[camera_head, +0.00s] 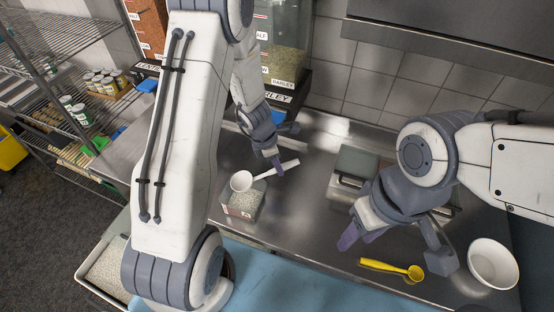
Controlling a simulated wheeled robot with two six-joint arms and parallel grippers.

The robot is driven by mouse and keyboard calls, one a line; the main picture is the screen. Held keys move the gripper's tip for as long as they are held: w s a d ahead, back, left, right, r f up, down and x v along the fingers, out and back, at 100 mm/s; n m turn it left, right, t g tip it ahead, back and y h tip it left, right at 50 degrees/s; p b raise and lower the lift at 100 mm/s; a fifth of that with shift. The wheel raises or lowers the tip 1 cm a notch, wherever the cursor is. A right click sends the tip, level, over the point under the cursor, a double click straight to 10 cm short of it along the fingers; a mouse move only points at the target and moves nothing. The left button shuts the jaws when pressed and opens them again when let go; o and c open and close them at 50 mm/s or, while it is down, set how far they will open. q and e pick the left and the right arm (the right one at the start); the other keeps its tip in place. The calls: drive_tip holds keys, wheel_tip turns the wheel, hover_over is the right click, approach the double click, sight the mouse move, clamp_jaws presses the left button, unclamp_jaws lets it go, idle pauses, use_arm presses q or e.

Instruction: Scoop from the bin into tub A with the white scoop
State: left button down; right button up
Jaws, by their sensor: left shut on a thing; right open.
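The white scoop (241,181) is held by its handle in my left gripper (274,165), which is shut on it. The scoop's bowl is over the rim area of tub A (240,213), a small clear tub with an A label and pale grains inside. I cannot tell whether the bowl touches the grains or holds any. A pale bin (86,272) of whitish grains is at the lower left, partly hidden behind my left arm. My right gripper (395,250) is open and empty above the counter at the right.
A yellow scoop (391,268) and a white bowl (493,264) are close to my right gripper. A lidded container (353,165) stands behind it. Barley and lentil dispensers (286,45) stand at the back. Wire shelves (55,70) are at the left.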

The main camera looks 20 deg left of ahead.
use_arm(q)
drive_tip(key=shift+d+f+p, duration=0.1)
drive_tip(key=shift+f+p, duration=0.05)
drive_tip(key=shift+p, duration=0.85)
drive_tip(key=shift+r+p, duration=0.8)
drive_tip(key=shift+r, duration=1.55)
